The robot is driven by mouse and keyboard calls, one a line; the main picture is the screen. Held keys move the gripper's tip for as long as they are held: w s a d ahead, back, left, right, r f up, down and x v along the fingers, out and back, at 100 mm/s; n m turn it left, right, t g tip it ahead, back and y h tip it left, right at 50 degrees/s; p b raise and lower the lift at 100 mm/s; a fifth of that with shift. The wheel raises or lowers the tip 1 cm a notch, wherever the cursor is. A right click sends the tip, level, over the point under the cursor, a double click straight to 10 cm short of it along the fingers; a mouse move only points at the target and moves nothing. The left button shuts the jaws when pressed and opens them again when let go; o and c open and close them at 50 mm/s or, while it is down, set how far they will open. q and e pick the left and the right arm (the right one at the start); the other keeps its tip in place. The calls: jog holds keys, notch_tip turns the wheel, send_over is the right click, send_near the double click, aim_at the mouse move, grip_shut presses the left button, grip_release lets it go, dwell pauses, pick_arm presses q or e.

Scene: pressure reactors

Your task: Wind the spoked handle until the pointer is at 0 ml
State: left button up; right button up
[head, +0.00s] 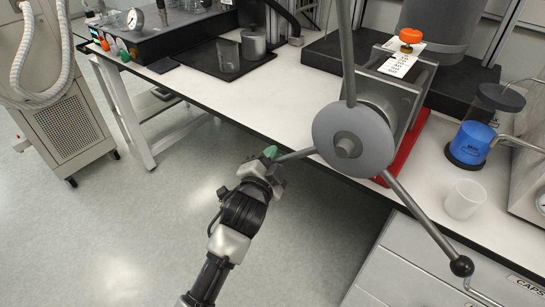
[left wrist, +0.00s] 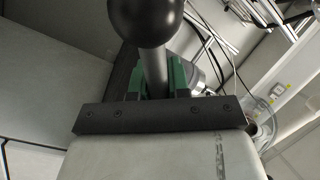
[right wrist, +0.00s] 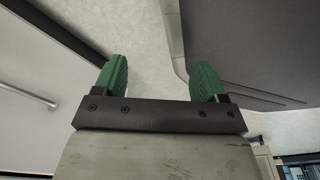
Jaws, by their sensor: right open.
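The spoked handle (head: 352,138) is a grey disc with several metal spokes on the front of a pump above the bench edge. One spoke points up, one left, and one lower right to a black ball knob (head: 461,266). My left gripper (head: 271,156) is at the outer end of the left spoke. The left wrist view shows its green fingers closed around the metal spoke (left wrist: 154,72), just below its black ball (left wrist: 146,18). A white scale plate (head: 401,63) sits behind the disc; its pointer and marks are too small to read. My right gripper (right wrist: 160,78) is open and empty.
An orange knob (head: 411,35) tops the plate. A white beaker (head: 463,199) and a blue container (head: 470,143) stand right of the handle.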

pick_arm(q)
grip_shut()
pick_arm(e)
jog(key=s+d+p, duration=0.1)
jog(key=s+p, duration=0.2)
jog(key=s, duration=0.4)
pick_arm(q)
notch_tip(320, 180, up, 20)
jog(key=w+a+m+t+h+p, duration=0.1)
jog(key=m+h+p, duration=0.3)
jog(key=m+p, duration=0.7)
jog(key=shift+w+a+m+t, duration=0.35)
jog(key=shift+a+m, duration=0.35)
jog(key=shift+m, duration=0.6)
pick_arm(e)
notch_tip(320, 180, up, 11)
jog(key=shift+w, duration=0.35)
jog(key=shift+d, duration=0.1)
pick_arm(q)
jog(key=o, duration=0.5)
grip_release()
